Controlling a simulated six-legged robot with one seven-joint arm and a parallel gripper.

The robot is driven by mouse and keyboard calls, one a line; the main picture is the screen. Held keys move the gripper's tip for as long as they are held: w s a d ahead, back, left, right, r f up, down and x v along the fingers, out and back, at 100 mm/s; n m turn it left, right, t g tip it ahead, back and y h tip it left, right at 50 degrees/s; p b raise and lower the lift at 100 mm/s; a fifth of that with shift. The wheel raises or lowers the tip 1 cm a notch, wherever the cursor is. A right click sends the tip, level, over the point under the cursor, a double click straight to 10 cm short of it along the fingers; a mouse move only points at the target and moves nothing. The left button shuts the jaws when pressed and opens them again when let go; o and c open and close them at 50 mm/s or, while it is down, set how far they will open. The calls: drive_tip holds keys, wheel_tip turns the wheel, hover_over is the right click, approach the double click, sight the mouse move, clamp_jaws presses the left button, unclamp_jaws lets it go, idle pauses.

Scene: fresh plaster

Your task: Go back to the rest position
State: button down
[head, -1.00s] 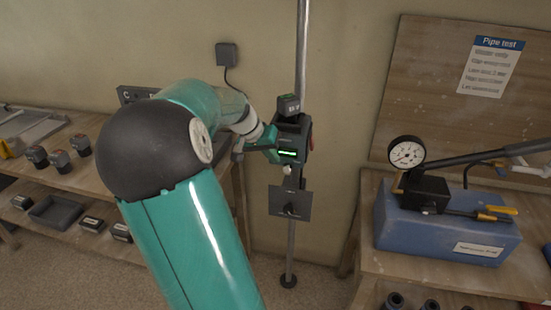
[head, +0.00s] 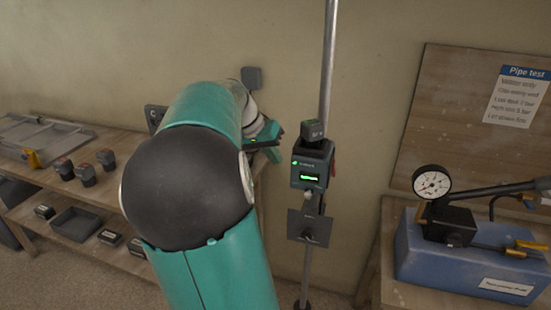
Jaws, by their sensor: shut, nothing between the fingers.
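My gripper (head: 270,143) shows past my teal and black arm, to the left of a device (head: 312,164) on an upright pole (head: 328,65). The gripper is shut and empty, with its dark fingers pointing right, apart from the device. The device is dark, with a lit green display, and a block with a dark top (head: 312,129) sits on it. A dark plate (head: 309,226) is fixed lower on the pole. Much of my gripper's wrist is hidden behind my arm.
At the right, a blue test pump (head: 415,255) with a gauge (head: 431,183) stands on a wooden bench. At the left, a shelf bench holds several dark blocks (head: 86,175) and a grey tray (head: 75,223). A wall box (head: 251,77) hangs behind. Open wall lies above my arm.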

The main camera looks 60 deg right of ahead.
idle(0.4)
drive_tip(key=w+a+f+n+t+y, duration=0.1)
drive_tip(key=w+a+n+t, duration=0.25)
drive_tip(key=a, duration=0.85)
drive_tip(key=w+a+f+n+t+y, duration=0.1)
drive_tip(key=w+a+n+t+y, duration=0.3)
drive_tip(key=a, duration=0.9)
drive_tip(key=s+a+n+t, duration=0.1)
drive_tip(key=a+n, duration=0.3)
drive_tip(key=a, duration=0.6)
drive_tip(key=s+a+f+n+t, duration=0.1)
drive_tip(key=s+a+n, duration=0.3)
drive_tip(key=a, duration=0.7)
drive_tip(key=shift+a+f+n, duration=0.2)
drive_tip(key=shift+a+n, duration=0.05)
drive_tip(key=shift+n, duration=0.5)
drive_tip(key=shift+d, duration=0.15)
